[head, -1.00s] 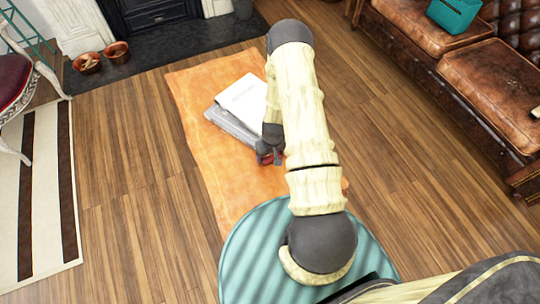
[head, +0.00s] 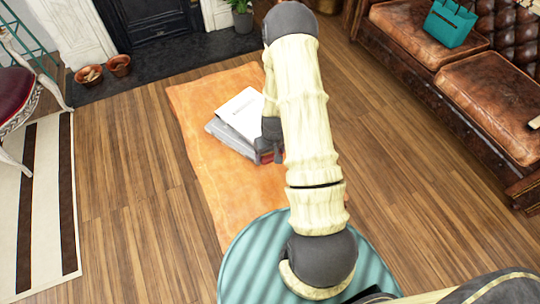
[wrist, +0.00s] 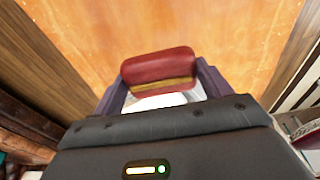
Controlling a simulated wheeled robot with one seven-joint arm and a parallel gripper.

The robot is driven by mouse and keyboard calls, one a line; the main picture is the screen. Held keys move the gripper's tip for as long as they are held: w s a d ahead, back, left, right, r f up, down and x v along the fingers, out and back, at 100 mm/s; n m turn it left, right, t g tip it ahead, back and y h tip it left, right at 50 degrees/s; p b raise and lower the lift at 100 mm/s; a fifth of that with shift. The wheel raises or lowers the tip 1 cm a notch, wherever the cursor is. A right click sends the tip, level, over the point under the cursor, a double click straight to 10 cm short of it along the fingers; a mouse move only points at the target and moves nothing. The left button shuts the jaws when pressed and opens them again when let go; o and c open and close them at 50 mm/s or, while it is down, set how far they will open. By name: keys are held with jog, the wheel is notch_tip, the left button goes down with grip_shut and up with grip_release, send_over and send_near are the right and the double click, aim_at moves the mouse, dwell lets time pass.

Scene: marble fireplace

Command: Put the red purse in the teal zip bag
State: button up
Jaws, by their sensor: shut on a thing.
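My gripper (wrist: 158,85) is shut on the red purse (wrist: 158,64), which has a yellowish band, in the wrist view. The purse sits between the two fingers, above an orange surface. In the head view my gripper (head: 268,153) is partly hidden by my arm, with a bit of red at its fingers beside the books. The teal bag (head: 450,23) stands upright on the brown leather sofa at the upper right of the head view, well away from my gripper. Its handles show on top; I cannot tell whether it is unzipped.
The orange table (head: 205,165) bears a grey book and a white one (head: 243,113). The leather sofa (head: 500,90) runs along the right. Two clay pots (head: 118,65) stand by the fireplace. Wooden floor between table and sofa (head: 400,150) is clear.

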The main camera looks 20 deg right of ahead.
dwell(0.5)
jog(key=shift+a+r+p, duration=0.3)
jog(key=shift+r+p, duration=0.05)
jog(key=shift+p, duration=0.5)
jog(key=s+a+r+p, duration=0.1)
jog(key=a+r+p, duration=0.2)
jog(key=a+p, duration=0.6)
jog(key=p, duration=0.6)
jog(key=shift+s+p, duration=0.35)
jog(key=shift+w+d, duration=0.15)
jog(key=shift+d, duration=0.05)
